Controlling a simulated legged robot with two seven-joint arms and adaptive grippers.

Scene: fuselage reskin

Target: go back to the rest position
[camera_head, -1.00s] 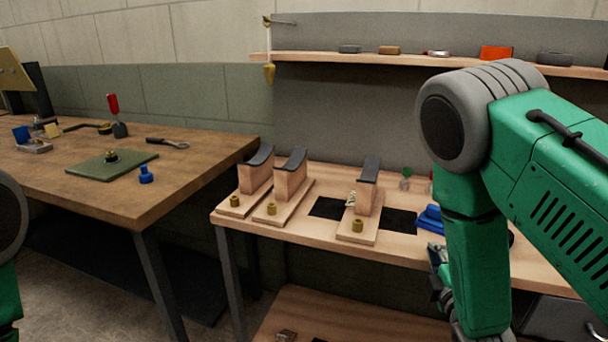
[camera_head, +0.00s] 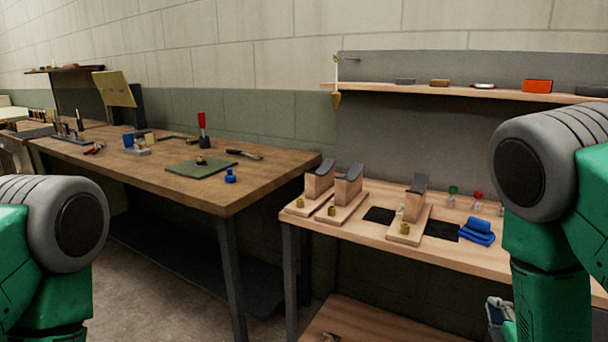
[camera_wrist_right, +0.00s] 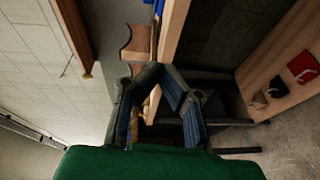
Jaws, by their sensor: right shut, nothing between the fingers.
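My right gripper (camera_head: 499,317) shows only in part in the head view, low at the right beside my green right arm, in front of the light wooden bench's front edge. It holds nothing that I can see. In the right wrist view the gripper (camera_wrist_right: 160,76) is shut and empty, with the bench edge and a wooden cradle block behind it. My left arm's grey and green links fill the lower left of the head view; the left gripper is out of frame.
The light bench (camera_head: 464,258) bears wooden cradle blocks (camera_head: 418,198), blue pieces (camera_head: 477,231) and dark squares. A brown table (camera_head: 240,196) stands left, with a green mat (camera_head: 188,171) and tools. A shelf (camera_head: 400,88) runs above. Floor shows between my arms.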

